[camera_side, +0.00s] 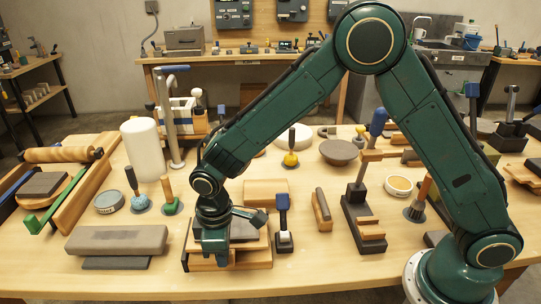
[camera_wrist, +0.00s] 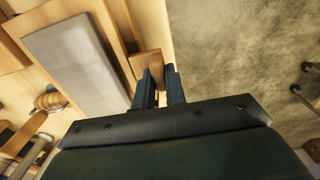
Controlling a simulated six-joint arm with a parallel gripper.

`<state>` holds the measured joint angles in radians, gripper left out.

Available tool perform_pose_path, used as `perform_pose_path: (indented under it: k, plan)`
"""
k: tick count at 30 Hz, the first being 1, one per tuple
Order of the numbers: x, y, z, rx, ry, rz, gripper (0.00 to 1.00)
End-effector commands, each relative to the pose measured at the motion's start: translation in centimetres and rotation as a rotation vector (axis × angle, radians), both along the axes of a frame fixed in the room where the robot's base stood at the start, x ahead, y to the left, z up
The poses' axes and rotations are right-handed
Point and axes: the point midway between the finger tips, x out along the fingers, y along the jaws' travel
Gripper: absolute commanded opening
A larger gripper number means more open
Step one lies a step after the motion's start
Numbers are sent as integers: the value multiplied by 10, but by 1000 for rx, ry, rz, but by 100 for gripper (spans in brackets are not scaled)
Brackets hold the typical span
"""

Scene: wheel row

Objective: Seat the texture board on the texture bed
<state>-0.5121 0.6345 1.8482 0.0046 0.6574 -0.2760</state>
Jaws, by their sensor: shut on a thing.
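My gripper (camera_side: 215,262) is low over the front middle of the table, pointing down. In the wrist view its two dark fingers (camera_wrist: 160,88) are close together on a tan wooden piece (camera_wrist: 147,64), which I take to be part of the texture board. In the side view a low wooden frame with a dark grey top (camera_side: 258,258) lies right at the gripper and appears to be the texture bed. My gripper and wrist hide its left part. I cannot tell whether the held board touches the bed or is level on it.
A blue-handled tool (camera_side: 284,225) stands close on the right, near a wooden block (camera_side: 322,209). The table's front edge is near.

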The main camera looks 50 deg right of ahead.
Motion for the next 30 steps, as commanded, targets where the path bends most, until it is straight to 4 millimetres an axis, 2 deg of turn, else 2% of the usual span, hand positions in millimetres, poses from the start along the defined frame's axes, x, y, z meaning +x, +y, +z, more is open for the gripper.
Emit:
perform_pose_path:
  k: [30]
  plan:
    - [0,0,-10,0,-1,0,0]
